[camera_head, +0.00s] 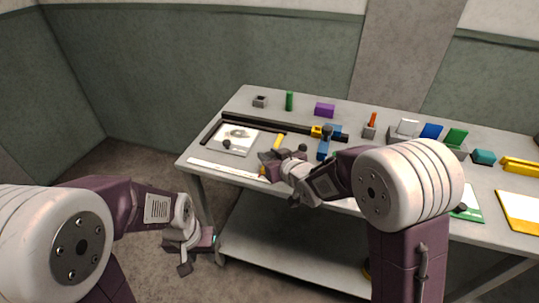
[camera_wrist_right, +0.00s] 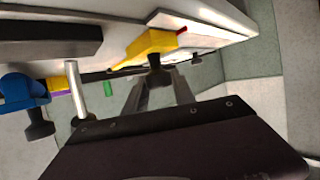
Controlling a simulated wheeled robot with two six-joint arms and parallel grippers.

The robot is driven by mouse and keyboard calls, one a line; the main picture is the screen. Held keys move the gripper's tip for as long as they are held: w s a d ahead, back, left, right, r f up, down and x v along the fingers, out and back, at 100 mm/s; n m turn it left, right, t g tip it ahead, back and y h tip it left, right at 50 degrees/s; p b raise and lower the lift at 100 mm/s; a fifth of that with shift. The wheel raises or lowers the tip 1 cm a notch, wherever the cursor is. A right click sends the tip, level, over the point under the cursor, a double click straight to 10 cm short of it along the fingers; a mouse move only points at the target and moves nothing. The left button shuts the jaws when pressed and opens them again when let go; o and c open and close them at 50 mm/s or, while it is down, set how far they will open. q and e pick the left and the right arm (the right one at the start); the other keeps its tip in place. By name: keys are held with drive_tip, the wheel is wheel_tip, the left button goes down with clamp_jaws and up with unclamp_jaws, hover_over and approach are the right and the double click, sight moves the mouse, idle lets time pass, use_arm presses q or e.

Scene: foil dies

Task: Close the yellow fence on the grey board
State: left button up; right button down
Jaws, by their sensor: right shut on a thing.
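A yellow bar (camera_head: 277,142), which I take for the fence, lies near the left part of the table, beside a pale grey board (camera_head: 245,149) with a dark knob on it. My right gripper (camera_head: 272,157) reaches to its near end. In the right wrist view the yellow piece (camera_wrist_right: 150,44) has a dark knob (camera_wrist_right: 154,62) under it, and the right fingers (camera_wrist_right: 157,90) are shut on that knob. My left gripper (camera_head: 201,256) is open and empty, off the table's front left side.
A black rail (camera_head: 270,127) runs behind, with a yellow block (camera_head: 316,131) and a blue clamp-like piece (camera_head: 325,142) near it. A white strip (camera_head: 225,171) lies along the front edge. Several coloured blocks stand at the back, including a purple one (camera_head: 325,110).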

drive_tip(key=shift+a, duration=0.1)
idle(0.7)
